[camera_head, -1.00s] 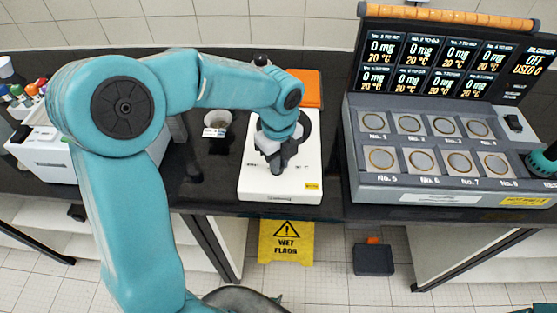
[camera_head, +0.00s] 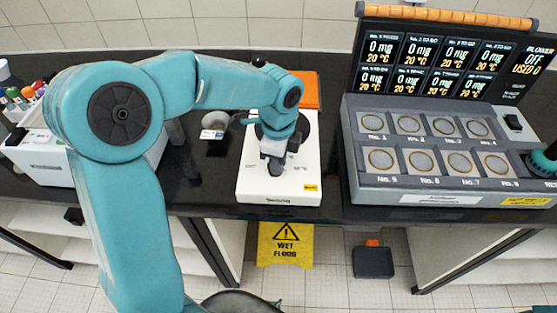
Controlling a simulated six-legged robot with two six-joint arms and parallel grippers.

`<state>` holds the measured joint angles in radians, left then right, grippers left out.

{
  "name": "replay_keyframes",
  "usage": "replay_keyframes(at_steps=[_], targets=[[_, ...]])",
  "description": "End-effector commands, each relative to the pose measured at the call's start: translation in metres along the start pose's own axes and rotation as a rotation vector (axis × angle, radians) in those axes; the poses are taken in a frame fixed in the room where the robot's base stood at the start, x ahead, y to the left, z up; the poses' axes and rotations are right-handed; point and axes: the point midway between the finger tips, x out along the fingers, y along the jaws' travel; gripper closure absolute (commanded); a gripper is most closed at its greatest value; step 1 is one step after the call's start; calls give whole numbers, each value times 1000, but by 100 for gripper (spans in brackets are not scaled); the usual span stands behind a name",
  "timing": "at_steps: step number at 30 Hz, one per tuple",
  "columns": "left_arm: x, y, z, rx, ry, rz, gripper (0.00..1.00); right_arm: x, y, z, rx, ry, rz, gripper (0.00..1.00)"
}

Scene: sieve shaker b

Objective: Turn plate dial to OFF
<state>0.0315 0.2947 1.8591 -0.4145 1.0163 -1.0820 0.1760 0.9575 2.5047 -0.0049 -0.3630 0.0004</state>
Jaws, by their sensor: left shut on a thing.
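The white plate unit (camera_head: 252,183) stands on the black bench, left of the grey console. My left gripper (camera_head: 275,167) points down over the front half of the unit. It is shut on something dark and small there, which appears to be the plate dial. The fingers hide the dial, so its pointer and setting cannot be read. My right gripper does not show.
The grey console (camera_head: 355,185) with several round wells and a raised display stands on the right. An orange item (camera_head: 308,88) lies behind the unit. A yellow wet-floor sign (camera_head: 285,245) stands below.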

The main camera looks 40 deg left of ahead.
Motion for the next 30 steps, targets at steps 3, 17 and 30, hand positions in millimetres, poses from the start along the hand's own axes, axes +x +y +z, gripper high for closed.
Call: replay_keyframes(at_steps=[3,17,30], targets=[[0,0,2,-9,-4,-1,100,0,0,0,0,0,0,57],[0,0,1,-11,-3,0,58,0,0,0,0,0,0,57],[-24,-1,0,-10,0,-6,58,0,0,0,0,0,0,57]])
